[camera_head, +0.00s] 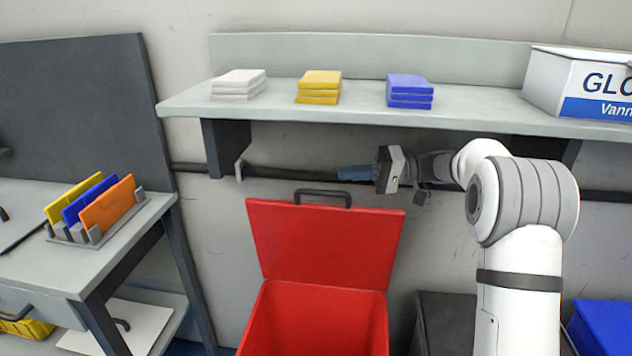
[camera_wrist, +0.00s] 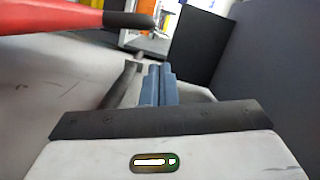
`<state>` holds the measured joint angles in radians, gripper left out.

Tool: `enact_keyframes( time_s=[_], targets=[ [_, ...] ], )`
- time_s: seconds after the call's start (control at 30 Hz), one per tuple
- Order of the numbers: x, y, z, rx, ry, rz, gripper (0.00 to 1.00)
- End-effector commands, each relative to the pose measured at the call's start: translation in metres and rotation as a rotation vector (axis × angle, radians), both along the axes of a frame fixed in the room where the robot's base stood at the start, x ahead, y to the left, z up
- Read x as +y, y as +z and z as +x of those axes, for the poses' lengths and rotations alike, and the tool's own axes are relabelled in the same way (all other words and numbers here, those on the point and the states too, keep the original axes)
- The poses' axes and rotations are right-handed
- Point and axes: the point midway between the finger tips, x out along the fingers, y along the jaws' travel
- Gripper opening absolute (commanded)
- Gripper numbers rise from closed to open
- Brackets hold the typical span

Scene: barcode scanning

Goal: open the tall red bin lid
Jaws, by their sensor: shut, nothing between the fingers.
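The tall red bin (camera_head: 315,325) stands below the wall shelf in the head view. Its red lid (camera_head: 325,243) is raised and leans back toward the wall, with a dark handle (camera_head: 323,194) on its top edge. The bin's inside shows open. My gripper (camera_head: 342,173) is shut and empty, just above and right of the handle, pointing left, apart from the lid as far as I can tell. In the wrist view the blue fingers (camera_wrist: 159,80) are together, and the red lid edge (camera_wrist: 50,17) with its dark handle shows at upper left.
The shelf (camera_head: 455,108) above my arm holds white, yellow and blue stacks and a glove box (camera_head: 580,85). A table (camera_head: 60,245) with colored plates in a rack stands left. A dark bin (camera_head: 445,320) and a blue bin (camera_head: 602,325) stand right.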

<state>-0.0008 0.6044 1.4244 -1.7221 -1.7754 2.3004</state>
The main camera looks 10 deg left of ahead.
Motion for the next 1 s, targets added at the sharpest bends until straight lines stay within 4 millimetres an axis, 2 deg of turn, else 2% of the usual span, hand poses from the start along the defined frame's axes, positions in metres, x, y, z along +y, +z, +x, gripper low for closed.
enact_keyframes(
  time_s=[0.1, 0.23, 0.7, 0.83, 1.0],
  targets=[
    [-0.009, -0.004, -0.001, -0.013, 0.023, -0.033, 0.0],
    [-0.007, -0.008, -0.003, -0.017, 0.028, -0.045, 0.0],
    [0.069, -0.015, -0.026, -0.017, 0.031, -0.045, 0.0],
    [0.08, -0.015, -0.029, -0.017, 0.031, -0.044, 0.0],
    [0.084, -0.014, -0.03, -0.016, 0.03, -0.044, 0.0]
  ],
)
